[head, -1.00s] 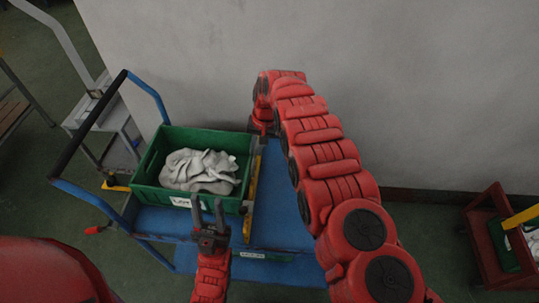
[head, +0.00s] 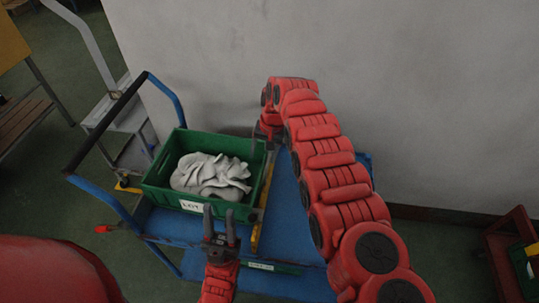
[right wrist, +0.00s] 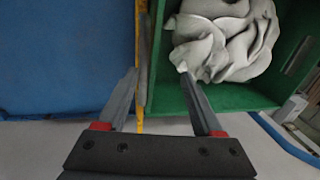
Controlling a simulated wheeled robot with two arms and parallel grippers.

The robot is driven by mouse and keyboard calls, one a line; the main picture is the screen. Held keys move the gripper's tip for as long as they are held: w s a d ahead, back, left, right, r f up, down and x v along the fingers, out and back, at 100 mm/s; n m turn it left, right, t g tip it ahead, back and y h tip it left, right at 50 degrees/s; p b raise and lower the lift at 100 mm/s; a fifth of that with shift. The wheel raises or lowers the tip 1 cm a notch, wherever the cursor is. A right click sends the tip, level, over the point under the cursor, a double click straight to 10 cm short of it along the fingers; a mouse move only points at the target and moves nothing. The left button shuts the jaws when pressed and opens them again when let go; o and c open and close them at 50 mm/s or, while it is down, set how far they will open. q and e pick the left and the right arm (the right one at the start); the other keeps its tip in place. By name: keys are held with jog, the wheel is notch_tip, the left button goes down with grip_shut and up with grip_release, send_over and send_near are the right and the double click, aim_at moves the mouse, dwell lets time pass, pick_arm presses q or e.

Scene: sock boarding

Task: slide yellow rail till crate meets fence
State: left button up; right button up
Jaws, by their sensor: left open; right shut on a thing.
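A green crate (head: 160,200) holding grey-white socks (head: 208,177) sits on the left part of a blue cart top (head: 290,215). The yellow rail (head: 263,205) runs along the crate's right side. It also shows in the right wrist view (right wrist: 142,60). My right gripper (head: 266,138) is at the rail's far end, partly hidden by my arm. In the right wrist view its fingers (right wrist: 160,80) straddle the rail and the crate's side wall (right wrist: 168,80); it is shut on the rail. My left gripper (head: 219,210) is open and empty at the crate's near side.
The cart's blue and black handle (head: 108,120) stands left of the crate. A grey trolley (head: 125,120) is beyond it. A pale wall (head: 400,100) closes the back. A red cart (head: 505,250) stands at far right. The cart top right of the rail is bare.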

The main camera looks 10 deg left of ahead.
jog(key=shift+o, duration=0.3)
jog(key=shift+s+a, duration=0.1)
jog(key=shift+a, duration=0.4)
jog(key=shift+d, duration=0.1)
jog(key=shift+d+f, duration=0.15)
